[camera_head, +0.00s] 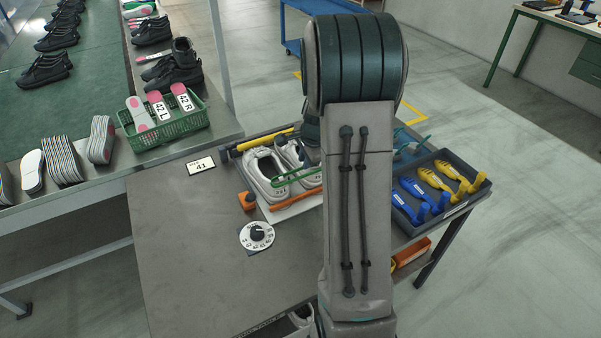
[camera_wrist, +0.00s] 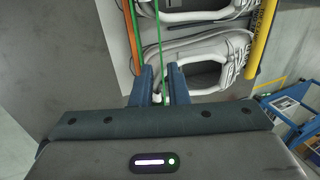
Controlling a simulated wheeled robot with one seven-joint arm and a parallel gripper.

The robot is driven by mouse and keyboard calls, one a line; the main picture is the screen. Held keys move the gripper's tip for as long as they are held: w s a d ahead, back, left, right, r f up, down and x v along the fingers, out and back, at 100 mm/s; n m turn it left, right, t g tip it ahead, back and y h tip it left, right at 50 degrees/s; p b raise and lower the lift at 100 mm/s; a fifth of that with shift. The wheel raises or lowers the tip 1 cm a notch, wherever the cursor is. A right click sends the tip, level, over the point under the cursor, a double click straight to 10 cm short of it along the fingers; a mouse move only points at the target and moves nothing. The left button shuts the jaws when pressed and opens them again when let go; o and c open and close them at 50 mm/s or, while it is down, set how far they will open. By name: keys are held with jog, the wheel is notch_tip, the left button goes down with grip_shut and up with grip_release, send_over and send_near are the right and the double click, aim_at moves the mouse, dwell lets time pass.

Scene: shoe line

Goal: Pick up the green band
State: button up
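The green band (camera_head: 290,176) is a thin loop lying across a pair of pale grey shoes (camera_head: 262,178) on the table in the head view; my arm hides its right part. In the wrist view the green band (camera_wrist: 159,40) shows as two strands running toward my gripper (camera_wrist: 160,72). One strand passes through the narrow gap between the two blue fingers; the other runs to the left of them or to the left finger's tip. The fingers stand slightly apart, with a visible gap on both sides of the strand. My arm hides the gripper in the head view.
An orange bar (camera_head: 290,199) and a yellow bar (camera_head: 264,139) flank the shoes. A dark tray (camera_head: 457,207) with blue and yellow tools stands to the right. A dial (camera_head: 257,236), a "41" card (camera_head: 200,166) and a green basket (camera_head: 166,131) are to the left. The table's front left is clear.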

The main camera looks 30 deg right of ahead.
aim_at(297, 170)
jog(key=x, duration=0.4)
jog(key=shift+d+r, duration=0.1)
jog(key=shift+c, duration=0.3)
grip_shut()
jog(key=shift+r, duration=0.1)
